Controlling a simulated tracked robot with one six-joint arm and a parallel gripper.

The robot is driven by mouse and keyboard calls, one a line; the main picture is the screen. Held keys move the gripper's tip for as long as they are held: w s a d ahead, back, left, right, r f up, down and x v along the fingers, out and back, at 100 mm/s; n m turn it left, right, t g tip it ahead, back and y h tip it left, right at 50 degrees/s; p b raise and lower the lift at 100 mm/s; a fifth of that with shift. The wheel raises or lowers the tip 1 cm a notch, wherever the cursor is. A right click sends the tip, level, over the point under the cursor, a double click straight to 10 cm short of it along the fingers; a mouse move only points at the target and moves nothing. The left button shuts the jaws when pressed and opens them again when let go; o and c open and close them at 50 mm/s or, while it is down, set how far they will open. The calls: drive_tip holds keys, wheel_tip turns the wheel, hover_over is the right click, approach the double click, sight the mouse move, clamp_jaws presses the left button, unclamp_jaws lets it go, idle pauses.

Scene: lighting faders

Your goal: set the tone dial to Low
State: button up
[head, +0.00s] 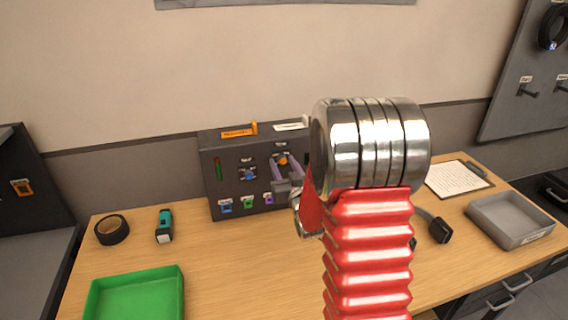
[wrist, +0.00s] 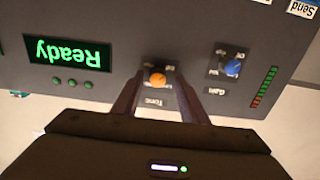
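The tone dial is an orange knob (head: 283,159) on the dark panel (head: 233,190); it also shows in the wrist view (wrist: 157,78), upside down, with the label "Tone" beside it. The setting it points to is too small to read. My gripper (head: 286,166) is in front of the panel at this dial. In the wrist view my gripper (wrist: 159,84) has one finger on each side of the knob, with a visible gap on both sides, so it is open. My arm hides the panel's right part in the head view.
A blue gain dial (wrist: 232,68) and a lit "Ready" display (wrist: 68,54) flank the tone dial. Small coloured controls, including a green one (head: 249,202), sit lower on the panel. A tape roll (head: 112,230), green tray (head: 135,297) and grey tray (head: 510,220) are on the table.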

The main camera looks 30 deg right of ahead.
drive_tip(key=shift+s+d, duration=0.1)
drive_tip(key=shift+c, duration=0.4)
clamp_jaws()
drive_tip(key=shift+m, duration=0.4)
drive_tip(key=m, duration=0.3)
drive_tip(key=shift+d, duration=0.1)
drive_tip(key=m, duration=0.9)
drive_tip(key=shift+s+d+f+m, duration=0.1)
drive_tip(key=shift+m, duration=0.2)
drive_tip(key=shift+d+f+m, duration=0.1)
drive_tip(key=shift+f+m, duration=0.05)
drive_tip(key=shift+m, duration=2.15)
